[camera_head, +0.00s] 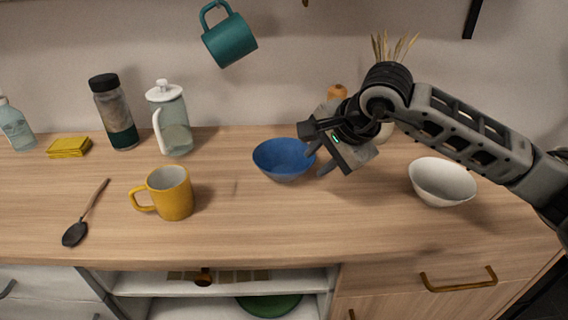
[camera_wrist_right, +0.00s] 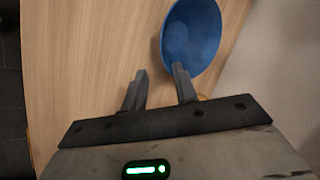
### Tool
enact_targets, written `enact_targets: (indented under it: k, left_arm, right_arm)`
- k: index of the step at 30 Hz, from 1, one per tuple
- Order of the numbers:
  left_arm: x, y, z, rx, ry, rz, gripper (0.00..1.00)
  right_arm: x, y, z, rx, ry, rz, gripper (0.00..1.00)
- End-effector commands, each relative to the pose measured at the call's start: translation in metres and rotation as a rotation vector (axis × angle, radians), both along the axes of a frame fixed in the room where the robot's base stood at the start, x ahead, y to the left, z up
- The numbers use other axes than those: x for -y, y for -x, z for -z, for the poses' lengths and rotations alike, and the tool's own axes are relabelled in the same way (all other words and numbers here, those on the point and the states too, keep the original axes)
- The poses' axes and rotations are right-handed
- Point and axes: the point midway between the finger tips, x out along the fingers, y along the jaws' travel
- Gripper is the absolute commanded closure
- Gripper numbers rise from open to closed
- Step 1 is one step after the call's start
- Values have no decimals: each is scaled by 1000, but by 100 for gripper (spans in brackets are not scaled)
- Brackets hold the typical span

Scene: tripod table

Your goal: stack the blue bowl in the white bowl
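The blue bowl (camera_head: 283,162) stands upright on the wooden counter near the middle; it also shows in the right wrist view (camera_wrist_right: 190,35). The white bowl (camera_head: 441,182) stands upright and looks empty on the counter to the right, below my right forearm. My right gripper (camera_head: 318,163) is just right of the blue bowl, its fingers pointing down near the rim. In the right wrist view the fingers (camera_wrist_right: 160,80) are apart with nothing gripped, and one fingertip overlaps the bowl's edge. I cannot tell whether it touches. My left gripper is not in view.
A teal mug (camera_head: 230,40) hangs above. The counter front between the bowls is clear.

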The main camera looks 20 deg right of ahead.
Motion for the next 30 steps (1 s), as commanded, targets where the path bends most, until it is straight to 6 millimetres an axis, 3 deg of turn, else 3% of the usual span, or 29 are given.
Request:
enact_targets:
  k: [8,16,25,26,29,30]
  left_arm:
    - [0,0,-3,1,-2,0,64]
    - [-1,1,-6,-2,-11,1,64]
    - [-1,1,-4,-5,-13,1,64]
    - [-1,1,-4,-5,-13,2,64]
    - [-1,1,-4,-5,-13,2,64]
    - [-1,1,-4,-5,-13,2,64]
  right_arm:
    - [-6,-12,17,-2,-2,-2,71]
    - [-15,-35,47,-2,-3,-1,71]
    - [-16,-38,53,1,-1,-1,71]
    - [-16,-38,52,1,-1,-1,74]
    - [-16,-38,52,1,-1,-1,100]
    - [-16,-38,52,1,-1,-1,100]
